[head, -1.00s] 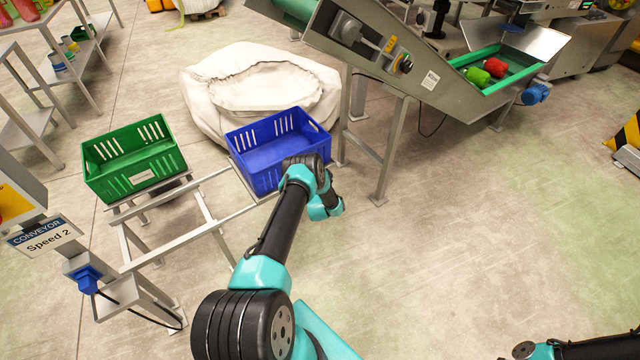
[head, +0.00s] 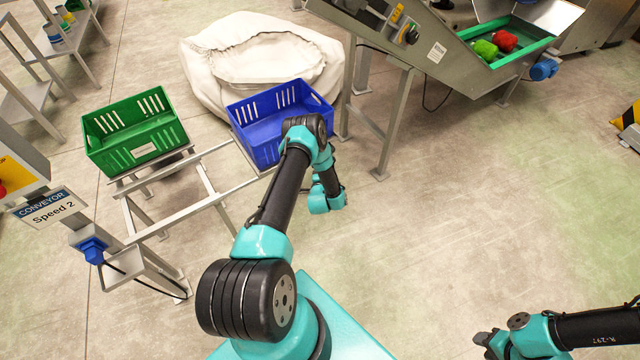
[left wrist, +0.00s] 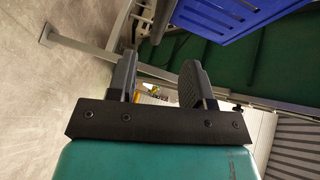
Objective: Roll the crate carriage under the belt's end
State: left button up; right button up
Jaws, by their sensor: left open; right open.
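A green crate (head: 138,133) and a blue crate (head: 262,112) sit side by side on a low grey rail frame (head: 180,222). The carriage under them is mostly hidden. The sloping conveyor (head: 440,50) stands behind and right of the blue crate; its upper end is cut off at the top edge. My left arm reaches beside the blue crate and covers its front right corner; its gripper is hidden in the head view. In the left wrist view my left gripper (left wrist: 157,82) is open and empty, with blue crate (left wrist: 222,18) beyond it. My right gripper (head: 484,346) is at the bottom right, open, away from the crates.
A white bulk bag (head: 220,75) lies behind the blue crate. The conveyor's leg (head: 395,120) stands to the right of it. A "Conveyor Speed 2" sign (head: 50,207) and a blue plug (head: 92,250) are at the left. The floor (head: 490,200) at the right is clear.

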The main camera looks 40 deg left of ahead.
pick_arm(q)
jog(key=v, duration=0.7)
dwell(0.3)
jog(key=d+r+n+g+h, duration=0.25)
jog(key=d+h, duration=0.25)
jog(key=d, duration=0.3)
jog(key=d+r+n+g+h, duration=0.1)
jog(key=d+r+n+h, duration=0.25)
jog(key=d, duration=0.45)
jog(key=s+d+r+n+g+h, duration=0.4)
jog(key=s+d+r+g+h, duration=0.2)
jog(key=s+d+r, duration=0.4)
jog(key=s+d+g, duration=0.1)
jog(key=s+d, duration=0.2)
jog(key=s, duration=0.2)
jog(key=shift+s+d+g, duration=0.25)
jog(key=shift+d+g, duration=0.05)
jog(key=shift+g, duration=0.05)
jog(key=shift+r, duration=0.1)
